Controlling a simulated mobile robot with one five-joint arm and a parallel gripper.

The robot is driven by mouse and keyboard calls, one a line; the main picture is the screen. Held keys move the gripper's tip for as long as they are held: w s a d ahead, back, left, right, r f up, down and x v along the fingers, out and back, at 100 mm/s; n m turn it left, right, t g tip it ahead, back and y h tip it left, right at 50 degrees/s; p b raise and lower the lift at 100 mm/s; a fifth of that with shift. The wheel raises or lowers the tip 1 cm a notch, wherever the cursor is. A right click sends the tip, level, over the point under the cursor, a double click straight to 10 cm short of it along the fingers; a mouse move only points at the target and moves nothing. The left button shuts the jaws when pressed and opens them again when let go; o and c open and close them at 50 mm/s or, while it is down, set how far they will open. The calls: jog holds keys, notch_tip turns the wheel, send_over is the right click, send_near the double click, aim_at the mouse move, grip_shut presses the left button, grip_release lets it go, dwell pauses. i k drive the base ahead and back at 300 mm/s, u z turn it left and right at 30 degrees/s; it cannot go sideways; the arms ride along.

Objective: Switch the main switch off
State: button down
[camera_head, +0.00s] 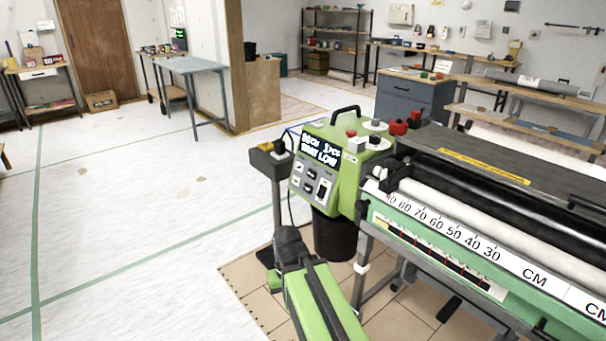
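The green control box (330,165) of the pasting machine stands left of the rollers, with a black carry handle on top. Its lit display (321,149) shows white text, the lower line reading "TRAY LOW". Below it are several small buttons and a larger black-and-white rocker switch (323,188) at the panel's right. No label naming a main switch is readable, and the rocker's position is unclear. My green and black arm reaches up from the bottom edge. My gripper (287,243) is at its dark far end, below and left of the panel, apart from it; its fingers cannot be made out.
A grey post carries a small box (268,158) with yellow and black parts and a hanging cable, left of the panel. A black bin (335,235) stands under the control box. The machine's ruler edge (455,240) fills the right. Open floor lies left; tables and shelves stand behind.

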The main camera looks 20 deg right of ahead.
aim_at(323, 189)
jog(key=u, duration=0.2)
jog(key=i, duration=0.6)
jog(key=u, duration=1.55)
jog(key=k, duration=0.6)
jog(key=z, duration=0.05)
jog(key=i, duration=0.6)
jog(key=u, duration=0.05)
